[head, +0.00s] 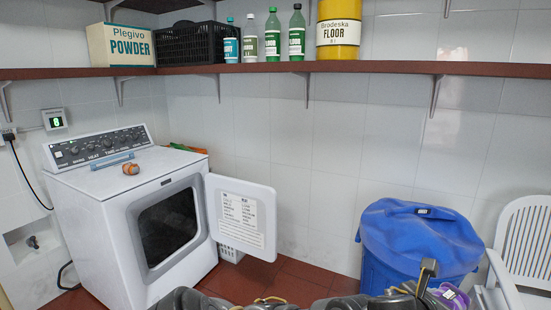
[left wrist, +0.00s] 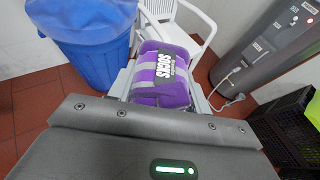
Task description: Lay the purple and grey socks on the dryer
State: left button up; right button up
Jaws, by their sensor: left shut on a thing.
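The purple and grey socks (left wrist: 165,75) are a rolled bundle with a dark "SOCKS" label, seen in the left wrist view. A small part of the socks (head: 450,296) shows at the bottom right of the head view. My left gripper (head: 440,288) is shut on the socks, in front of the blue bin; its fingers lie on both sides of the bundle in the left wrist view (left wrist: 162,88). The white dryer (head: 110,235) stands at the left of the head view with its door (head: 241,216) open to the right. My right gripper is not in view.
An orange-brown round object (head: 131,168) and a blue flat item (head: 112,160) are on the dryer top. A blue bin (head: 415,245) and a white chair (head: 527,245) stand at the right. A shelf (head: 380,68) with bottles and boxes runs above.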

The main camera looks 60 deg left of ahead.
aim_at(156, 161)
jog(key=u, duration=2.4)
jog(key=i, duration=2.5)
